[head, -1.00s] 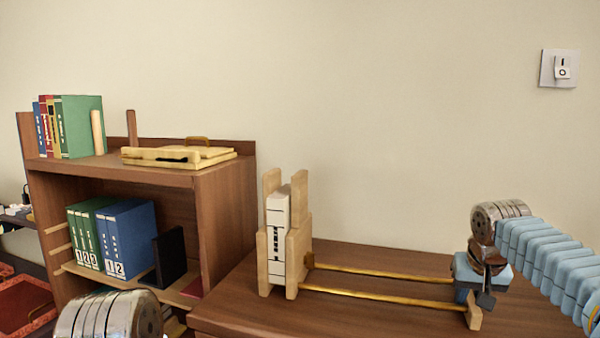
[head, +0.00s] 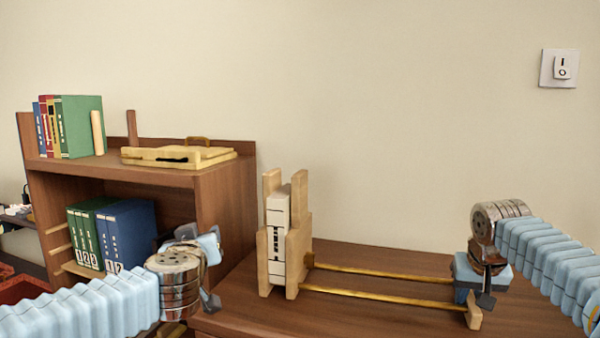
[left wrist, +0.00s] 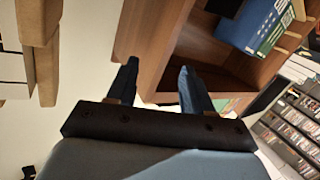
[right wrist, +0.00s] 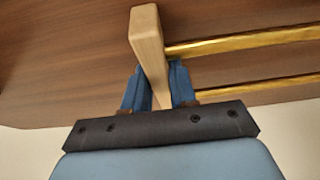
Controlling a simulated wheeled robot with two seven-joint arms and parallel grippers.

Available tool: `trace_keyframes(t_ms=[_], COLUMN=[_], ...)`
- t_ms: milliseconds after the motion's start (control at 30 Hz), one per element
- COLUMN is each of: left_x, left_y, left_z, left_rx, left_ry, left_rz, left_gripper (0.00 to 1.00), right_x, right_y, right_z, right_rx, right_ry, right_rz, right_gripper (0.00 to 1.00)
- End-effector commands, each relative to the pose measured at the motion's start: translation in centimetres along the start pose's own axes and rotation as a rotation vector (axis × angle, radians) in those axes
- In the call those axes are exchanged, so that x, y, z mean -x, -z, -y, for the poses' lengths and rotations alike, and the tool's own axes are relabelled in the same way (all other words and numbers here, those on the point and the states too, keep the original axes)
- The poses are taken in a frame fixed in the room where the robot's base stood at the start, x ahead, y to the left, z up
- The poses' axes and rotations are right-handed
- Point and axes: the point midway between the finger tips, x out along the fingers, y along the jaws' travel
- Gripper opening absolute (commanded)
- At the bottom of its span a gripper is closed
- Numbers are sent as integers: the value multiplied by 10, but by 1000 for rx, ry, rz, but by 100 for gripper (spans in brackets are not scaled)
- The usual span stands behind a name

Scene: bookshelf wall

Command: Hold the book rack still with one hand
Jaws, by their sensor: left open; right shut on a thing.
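The book rack has a wooden upright end (head: 301,245) holding pale books (head: 278,235) on the low cabinet, two brass rods (head: 385,273) and a small wooden end piece (head: 474,312) at the right. My right gripper (head: 482,298) is at that end piece. In the right wrist view its blue fingers (right wrist: 160,88) are shut on the wooden end piece (right wrist: 148,40), one on each side. My left gripper (head: 213,268) is in front of the bookshelf, left of the rack. In the left wrist view its fingers (left wrist: 157,85) are apart with nothing between them.
A wooden bookshelf (head: 228,210) stands at the left, with green and blue binders (head: 128,235) inside and coloured books (head: 80,127) and a wooden tray-like item (head: 165,157) on top. The cabinet top (head: 360,258) behind the rods is clear. A switch (head: 559,68) is on the wall.

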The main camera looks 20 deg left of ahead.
Motion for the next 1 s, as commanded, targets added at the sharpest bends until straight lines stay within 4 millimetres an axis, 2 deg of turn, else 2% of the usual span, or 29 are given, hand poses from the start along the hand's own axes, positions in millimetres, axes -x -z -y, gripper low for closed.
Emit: trace_keyframes(t_ms=[33, 100, 200, 300, 400, 533, 667, 1000], left_x=[10, 24, 47, 66, 82, 90, 85, 36], left_y=[10, 22, 35, 45, 52, 55, 56, 57], left_z=[-25, -58, -99, -129, -149, -162, -168, -191], left_rx=[-26, -70, -128, -171, -203, -221, -226, -225], left_ry=[-63, -151, -262, -347, -404, -441, -449, -446], left_rz=[-9, -21, -44, -66, -85, -96, -98, -96], left_gripper=[51, 51, 51, 51, 51, 51, 51, 51], right_x=[0, 0, 0, 0, 0, 0, 1, 1], right_y=[0, 0, 0, 0, 0, 0, 0, 0], right_z=[0, 0, 0, 0, 0, 0, 0, 0], right_rx=[0, 0, 0, 0, 0, 0, 0, 0], right_ry=[1, 1, 1, 1, 1, 1, 1, 1], right_rz=[-1, -1, -2, -2, -2, -2, -2, -2], right_gripper=[0, 0, 0, 0, 0, 0, 0, 0])
